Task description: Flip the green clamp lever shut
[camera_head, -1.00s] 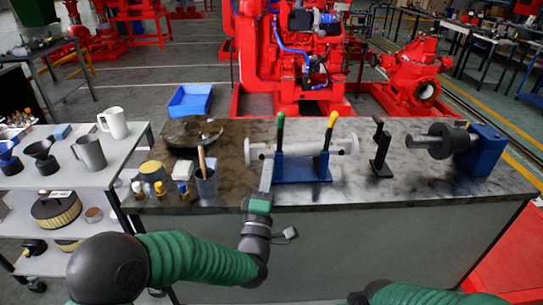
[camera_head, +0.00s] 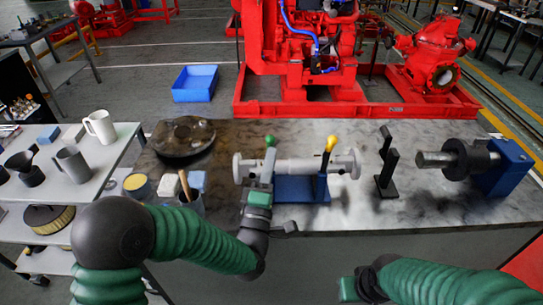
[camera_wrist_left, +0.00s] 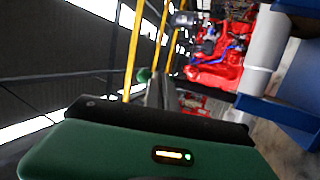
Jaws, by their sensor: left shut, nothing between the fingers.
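The green-knobbed clamp lever (camera_head: 270,141) stands at the left of the blue clamp stand (camera_head: 300,189). Only its knob shows clearly in the head view; my left gripper hides the handle below. My left gripper (camera_head: 268,160) is shut and empty, its fingers pointing up just below the knob. The left wrist view shows the green knob (camera_wrist_left: 144,75) just beside the fingertips (camera_wrist_left: 160,80); I cannot tell whether they touch. A grey flanged pipe (camera_head: 295,165) lies across the stand. My right gripper's green body (camera_head: 348,289) shows low in the head view; its fingers cannot be made out.
A yellow-knobbed lever (camera_head: 326,158) stands upright right of the green one. A black post (camera_head: 387,165) and a blue block with a shaft (camera_head: 505,167) stand farther right. The front bench right is clear.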

